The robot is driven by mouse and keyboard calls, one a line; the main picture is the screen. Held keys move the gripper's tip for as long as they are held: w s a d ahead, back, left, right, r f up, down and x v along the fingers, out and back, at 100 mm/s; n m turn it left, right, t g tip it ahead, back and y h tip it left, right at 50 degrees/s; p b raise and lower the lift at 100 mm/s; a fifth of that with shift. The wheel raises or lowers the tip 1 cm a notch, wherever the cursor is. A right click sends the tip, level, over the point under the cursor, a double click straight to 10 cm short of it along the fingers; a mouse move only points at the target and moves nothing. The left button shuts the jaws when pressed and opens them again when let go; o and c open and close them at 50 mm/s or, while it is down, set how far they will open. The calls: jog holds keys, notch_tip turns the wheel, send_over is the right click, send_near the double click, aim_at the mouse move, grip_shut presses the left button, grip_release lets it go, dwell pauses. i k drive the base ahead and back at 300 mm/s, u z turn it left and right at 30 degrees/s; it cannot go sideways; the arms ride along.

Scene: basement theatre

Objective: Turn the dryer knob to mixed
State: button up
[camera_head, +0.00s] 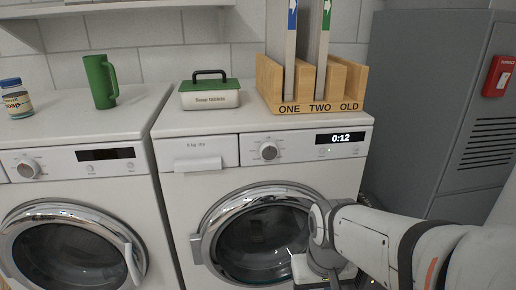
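Two white front-loading machines stand side by side. The right machine (181,222) has a small label that seems to read "8 kg dry", a round silver knob (268,151) and a lit display (340,138) showing 0:12. The knob's setting marks are too small to read. The left machine (137,205) has a similar knob (28,168) and a dark display (105,154). My arm comes in from the right; my gripper (322,274) is low in front of the right machine's door, below and right of its knob and apart from it. Its fingers are not clearly visible.
On the right machine stand a green-lidded soap tablets box (210,95) and a wooden rack (356,84) marked ONE, TWO, OLD. A green mug (100,82) and a soap jar (15,98) stand on the left machine. A grey cabinet (420,100) is at right.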

aim_at(269, 150)
jog(key=z, duration=1.3)
jog(key=k, duration=1.65)
jog(key=u, duration=0.75)
jog(key=i, duration=1.05)
jog(key=u, duration=0.1)
